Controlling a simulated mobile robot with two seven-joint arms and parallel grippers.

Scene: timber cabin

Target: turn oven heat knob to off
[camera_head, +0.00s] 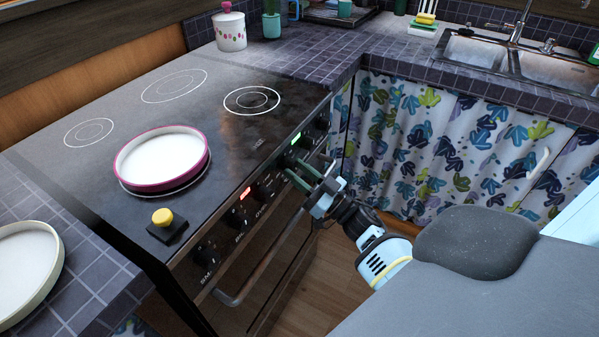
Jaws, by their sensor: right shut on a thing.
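The oven's front panel (221,228) runs diagonally down the middle of the view, with a row of dark knobs. Nearer knobs, such as one at the lower end (207,252) and one beside the red light (235,217), stand free. My right gripper (291,168) reaches in from the right, its green fingers at the panel's far half, just below a green light (296,138). It is shut on a knob there, which the fingers mostly hide; its setting cannot be read. My left gripper is not in view.
A pink-rimmed round pan (162,158) and a yellow-topped item (162,217) sit on the black cooktop (215,110). The oven handle (262,268) runs below the knobs. A white plate (28,265) lies at left. A curtain (420,150) hangs under the sink (520,62).

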